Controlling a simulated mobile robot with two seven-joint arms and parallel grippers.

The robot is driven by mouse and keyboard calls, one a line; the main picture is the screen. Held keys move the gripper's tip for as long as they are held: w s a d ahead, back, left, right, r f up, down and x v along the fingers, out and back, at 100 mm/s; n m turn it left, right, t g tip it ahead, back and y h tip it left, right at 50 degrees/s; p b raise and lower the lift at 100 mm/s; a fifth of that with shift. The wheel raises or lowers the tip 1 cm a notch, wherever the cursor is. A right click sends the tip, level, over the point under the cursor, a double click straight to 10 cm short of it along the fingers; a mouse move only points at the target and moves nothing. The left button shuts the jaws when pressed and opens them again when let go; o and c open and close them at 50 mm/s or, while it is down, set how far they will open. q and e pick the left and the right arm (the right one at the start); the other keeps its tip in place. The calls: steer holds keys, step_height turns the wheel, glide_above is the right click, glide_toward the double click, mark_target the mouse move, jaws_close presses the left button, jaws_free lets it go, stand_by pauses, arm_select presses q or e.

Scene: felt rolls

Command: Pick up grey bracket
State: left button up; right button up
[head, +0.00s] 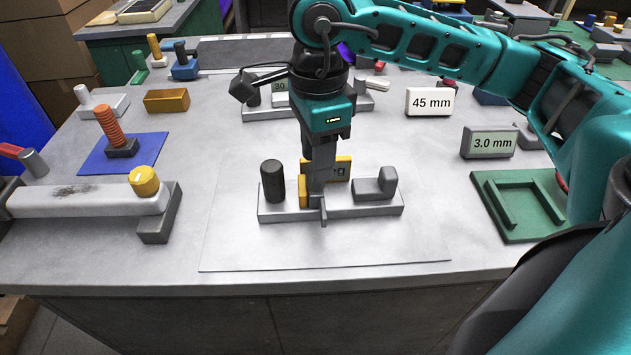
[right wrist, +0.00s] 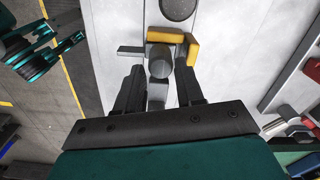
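The grey bracket (head: 375,188), a low block with a rounded upright at its right end, sits on the right part of a light grey base (head: 350,212). My right gripper (head: 322,192) points down over the middle of that base, left of the bracket in the head view. Its two dark fingers (right wrist: 160,78) stand apart in the right wrist view, with a grey rounded part (right wrist: 160,62) between and just beyond them. I cannot tell whether they touch it. Yellow pieces (head: 338,166) are close by the fingertips. My left gripper is not in view.
A black cylinder (head: 272,180) stands on the base's left end. A green tray (head: 518,204) lies at the right. A 45 mm block (head: 429,102) and a 3.0 mm block (head: 488,143) stand behind. The mat's front part is clear.

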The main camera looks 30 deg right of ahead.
mark_target(315, 189)
steer(key=shift+f, duration=1.45)
steer(key=shift+c, duration=0.5)
jaws_close()
